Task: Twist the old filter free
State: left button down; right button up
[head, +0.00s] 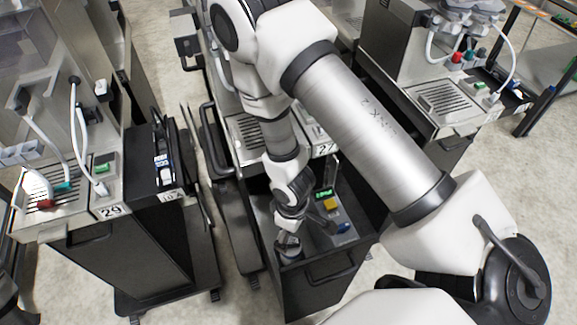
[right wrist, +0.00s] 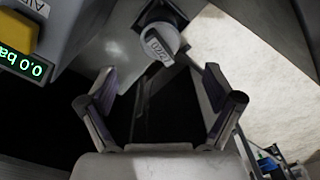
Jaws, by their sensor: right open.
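The old filter, as I take it, is a pale grey round piece (right wrist: 160,42) with dark lettering, seated in a dark square mount at the top of the right wrist view. My left gripper is not in view.
A yellow button (head: 331,204), a green display (head: 324,193) and a blue knob (head: 343,228) sit beside the filter in the open black cabinet (head: 318,292). Dispenser 29 (head: 65,205) stands left; another dispenser (head: 440,95) stands right.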

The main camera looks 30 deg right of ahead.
aim_at(290, 240)
jog(key=f, duration=0.1)
jog(key=f+b, duration=0.2)
jog(key=shift+w+a+f, duration=0.1)
jog(key=shift+w+f, duration=0.15)
jog(key=shift+f, duration=0.15)
jog(key=shift+w+a+f, duration=0.1)
jog(key=shift+w+a, duration=0.05)
jog(key=shift+w, duration=0.05)
notch_tip(290, 240, down, 7)
jog(key=shift+s+f, duration=0.1)
jog(key=shift+f, duration=0.05)
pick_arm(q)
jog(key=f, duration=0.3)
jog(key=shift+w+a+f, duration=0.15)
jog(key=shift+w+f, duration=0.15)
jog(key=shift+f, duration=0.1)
